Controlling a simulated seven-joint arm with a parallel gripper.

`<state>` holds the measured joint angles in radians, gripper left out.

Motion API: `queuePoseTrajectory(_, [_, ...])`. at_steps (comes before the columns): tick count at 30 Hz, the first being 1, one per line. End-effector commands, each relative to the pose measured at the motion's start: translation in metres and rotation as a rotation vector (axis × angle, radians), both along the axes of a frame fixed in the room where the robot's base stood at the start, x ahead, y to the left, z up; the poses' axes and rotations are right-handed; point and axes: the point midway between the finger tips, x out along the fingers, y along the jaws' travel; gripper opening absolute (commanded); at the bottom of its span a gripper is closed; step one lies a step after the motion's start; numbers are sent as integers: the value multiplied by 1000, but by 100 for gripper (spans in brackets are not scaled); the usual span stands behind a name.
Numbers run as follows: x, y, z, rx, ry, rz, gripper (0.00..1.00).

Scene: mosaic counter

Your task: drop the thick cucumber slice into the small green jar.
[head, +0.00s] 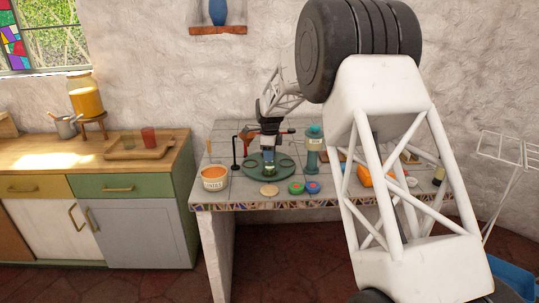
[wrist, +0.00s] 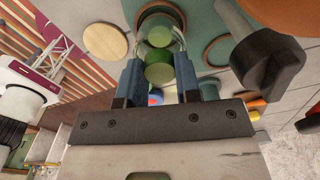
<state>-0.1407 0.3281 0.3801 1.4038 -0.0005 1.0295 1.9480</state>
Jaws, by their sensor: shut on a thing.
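My gripper (wrist: 159,64) has its two blue fingers closed on a thick green piece, which looks like the cucumber slice (wrist: 159,74). In the wrist view, a clear, pale-rimmed vessel that looks like the small green jar (wrist: 181,42) stands just beyond the fingertips. A paler green disc (wrist: 159,37) shows within its outline. The slice overlaps the jar in this view, so I cannot tell the gap between them. In the head view, my gripper (head: 268,148) points down over the round green tray (head: 248,171); the slice is too small to make out there.
A teal-topped grinder (head: 314,150) stands close on the right. A white tub with orange contents (head: 214,178) is at the left. A wooden disc (head: 269,190) and two small round pots, green (head: 296,187) and blue-red (head: 313,187), lie along the front edge.

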Motion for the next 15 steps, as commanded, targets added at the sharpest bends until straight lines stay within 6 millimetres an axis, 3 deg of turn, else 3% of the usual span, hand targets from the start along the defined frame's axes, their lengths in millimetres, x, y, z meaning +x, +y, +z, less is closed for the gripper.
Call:
queuePoseTrajectory(14, [0,0,-2,0,0,0,9])
queuePoseTrajectory(15, [0,0,-2,0,0,0,32])
